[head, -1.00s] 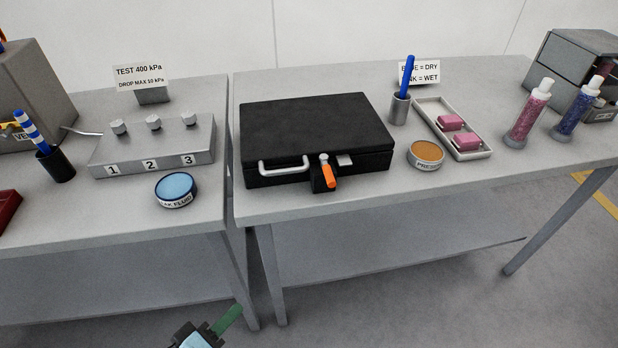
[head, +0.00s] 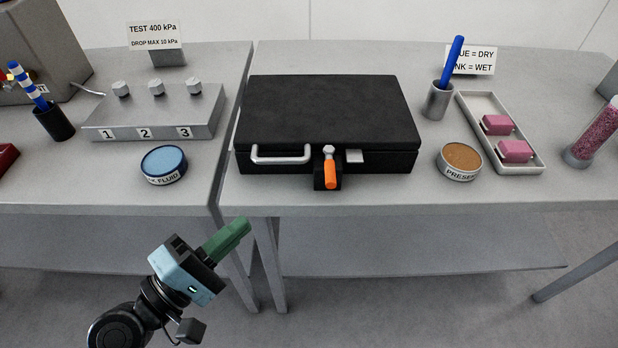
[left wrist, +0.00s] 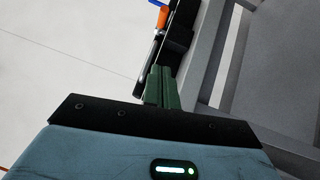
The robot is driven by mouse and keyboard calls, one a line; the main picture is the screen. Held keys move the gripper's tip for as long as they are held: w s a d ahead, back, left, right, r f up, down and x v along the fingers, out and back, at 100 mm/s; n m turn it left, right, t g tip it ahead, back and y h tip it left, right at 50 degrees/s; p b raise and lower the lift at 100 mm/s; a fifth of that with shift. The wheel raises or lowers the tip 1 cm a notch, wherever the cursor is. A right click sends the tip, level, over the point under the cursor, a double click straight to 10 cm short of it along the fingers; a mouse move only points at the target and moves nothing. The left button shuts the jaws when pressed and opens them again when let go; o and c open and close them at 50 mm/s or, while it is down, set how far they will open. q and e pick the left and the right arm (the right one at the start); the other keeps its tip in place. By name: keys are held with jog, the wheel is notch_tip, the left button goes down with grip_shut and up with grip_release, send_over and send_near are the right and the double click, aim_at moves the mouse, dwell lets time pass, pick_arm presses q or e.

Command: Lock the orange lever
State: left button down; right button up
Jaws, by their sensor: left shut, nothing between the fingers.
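The orange lever (head: 330,174) hangs down from a pale pivot on the front of a closed black case (head: 330,112). It sits over a small black block, to the right of the case's silver handle (head: 281,156). My left gripper (head: 240,226) has green fingers, shut and empty. It is in front of the table edge, below and left of the lever, apart from it. In the left wrist view the shut green fingers (left wrist: 162,86) point toward the dark case, with the orange lever (left wrist: 162,17) beyond their tips. My right gripper is in neither view.
The case stands near the front edge of a grey table (head: 400,195). A brown-topped round tin (head: 461,160) and a tray with pink blocks (head: 541,166) are to its right. A blue-topped tin (head: 163,165) and a box with knobs (head: 160,112) are on the left table.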

aim_at(330, 173)
pick_arm(q)
jog(key=shift+r, duration=0.15)
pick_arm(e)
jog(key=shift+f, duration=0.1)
